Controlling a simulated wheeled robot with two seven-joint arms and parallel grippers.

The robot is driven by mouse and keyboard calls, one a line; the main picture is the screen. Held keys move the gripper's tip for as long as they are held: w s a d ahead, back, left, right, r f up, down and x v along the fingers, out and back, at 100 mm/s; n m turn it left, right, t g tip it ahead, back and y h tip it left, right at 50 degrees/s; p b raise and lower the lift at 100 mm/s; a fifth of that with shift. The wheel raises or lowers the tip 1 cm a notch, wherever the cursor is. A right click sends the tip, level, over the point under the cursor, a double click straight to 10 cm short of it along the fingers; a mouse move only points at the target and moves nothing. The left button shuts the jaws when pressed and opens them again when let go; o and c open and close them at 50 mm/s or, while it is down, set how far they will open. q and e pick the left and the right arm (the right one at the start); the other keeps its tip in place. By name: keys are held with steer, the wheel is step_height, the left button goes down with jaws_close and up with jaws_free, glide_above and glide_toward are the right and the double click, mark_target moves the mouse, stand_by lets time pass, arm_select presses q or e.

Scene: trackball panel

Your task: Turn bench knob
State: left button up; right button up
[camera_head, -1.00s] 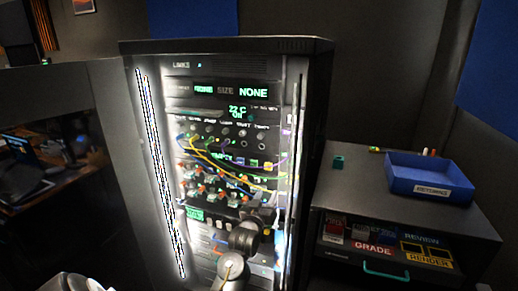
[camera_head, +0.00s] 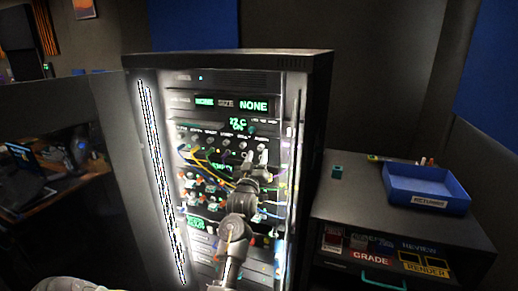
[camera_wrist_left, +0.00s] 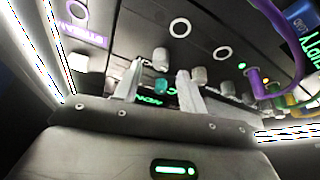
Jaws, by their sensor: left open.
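A tall lit rack (camera_head: 319,130) stands in the middle of the head view. A row of small knobs (camera_head: 210,141) runs below its "22 C ON" display (camera_head: 238,124). Their labels are too small to tell which is the bench knob. My left gripper (camera_head: 255,157) is in front of the rack at the right end of this row, fingers pointing up and apart. In the left wrist view, the open fingers (camera_wrist_left: 158,84) show with a teal knob (camera_wrist_left: 161,86) between them in the picture; contact cannot be told. Pale knobs (camera_wrist_left: 161,60) show beyond. My right gripper is not in view.
Yellow and purple cables (camera_head: 206,158) hang across the rack; a purple cable (camera_wrist_left: 262,30) loops close at the right of the wrist view. A blue tray (camera_head: 427,185) and a small teal block (camera_head: 337,171) are on the cabinet to the right.

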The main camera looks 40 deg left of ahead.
mark_target(261, 148)
arm_select(q)
steer(key=shift+p+x, duration=0.3)
steer(key=shift+x, duration=1.1)
steer(key=shift+c, duration=0.3)
jaws_close()
